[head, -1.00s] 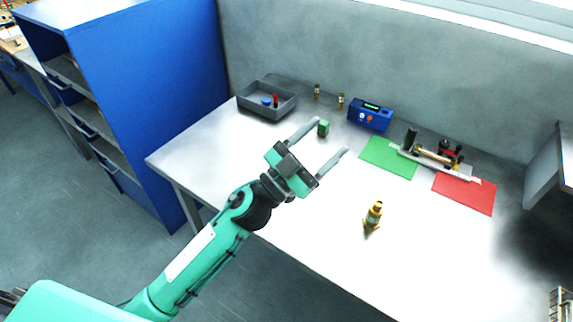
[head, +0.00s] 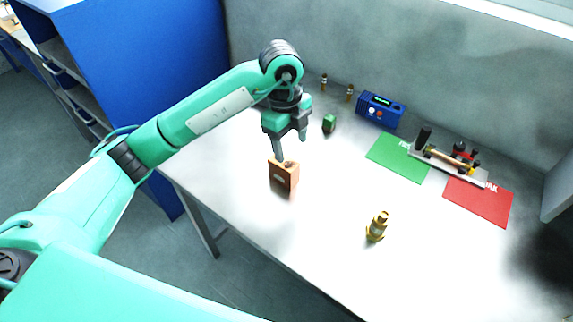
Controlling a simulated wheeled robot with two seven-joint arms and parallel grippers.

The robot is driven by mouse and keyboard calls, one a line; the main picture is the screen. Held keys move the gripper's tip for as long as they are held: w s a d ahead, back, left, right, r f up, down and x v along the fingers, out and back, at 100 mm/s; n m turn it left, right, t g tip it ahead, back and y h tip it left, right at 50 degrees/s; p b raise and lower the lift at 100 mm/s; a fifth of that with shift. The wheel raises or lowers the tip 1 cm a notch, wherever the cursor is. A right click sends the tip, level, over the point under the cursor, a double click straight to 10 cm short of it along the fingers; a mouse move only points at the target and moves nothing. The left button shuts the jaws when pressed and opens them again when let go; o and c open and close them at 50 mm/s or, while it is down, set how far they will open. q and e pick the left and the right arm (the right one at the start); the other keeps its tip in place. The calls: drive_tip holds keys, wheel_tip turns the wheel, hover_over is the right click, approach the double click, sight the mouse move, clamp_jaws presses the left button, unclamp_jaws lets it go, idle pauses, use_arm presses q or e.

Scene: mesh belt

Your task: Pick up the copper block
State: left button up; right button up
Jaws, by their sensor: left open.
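The copper block (head: 284,179) stands upright on the white table near its left front edge, in the head view. It is an orange-brown box with a small pale mark on its front and a dark detail on top. My left gripper (head: 291,149) points down just above and behind the block, with its jaws open and nothing held. The near fingertip overlaps the block's top edge in the picture; I cannot tell whether it touches. My right gripper is not in view.
A brass-coloured bottle-like object (head: 377,227) stands to the right. A green block (head: 329,123), two small bottles and a blue device (head: 380,110) stand behind. Green (head: 397,160) and red (head: 477,203) mats flank a grey fixture (head: 447,164). The table's front middle is clear.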

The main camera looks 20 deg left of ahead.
sight(284, 170)
use_arm(q)
drive_tip(key=shift+w+a+r+n+y, duration=0.15)
drive_tip(key=shift+w+a+y, duration=0.05)
drive_tip(key=shift+a, duration=0.25)
drive_tip(key=shift+w+a+r+n+y, duration=0.15)
drive_tip(key=shift+w+a+y, duration=0.05)
drive_tip(key=shift+a, duration=0.2)
drive_tip(key=shift+a+f, duration=0.1)
drive_tip(key=shift+a, duration=0.2)
wheel_tip(284, 170, down, 8)
drive_tip(key=shift+w+f+p, duration=0.1)
drive_tip(key=shift+p, duration=0.6)
drive_tip(key=f+p, duration=0.1)
drive_tip(key=f, duration=0.3)
drive_tip(key=shift+w+d+f+p, duration=0.1)
drive_tip(key=shift+w+d+p, duration=0.1)
drive_tip(key=shift+p, duration=0.15)
drive_tip(key=shift+a+f, duration=0.1)
drive_tip(key=shift+f, duration=0.4)
drive_tip(key=c, duration=1)
drive_tip(key=shift+c, duration=1.2)
drive_tip(key=shift+r, duration=0.15)
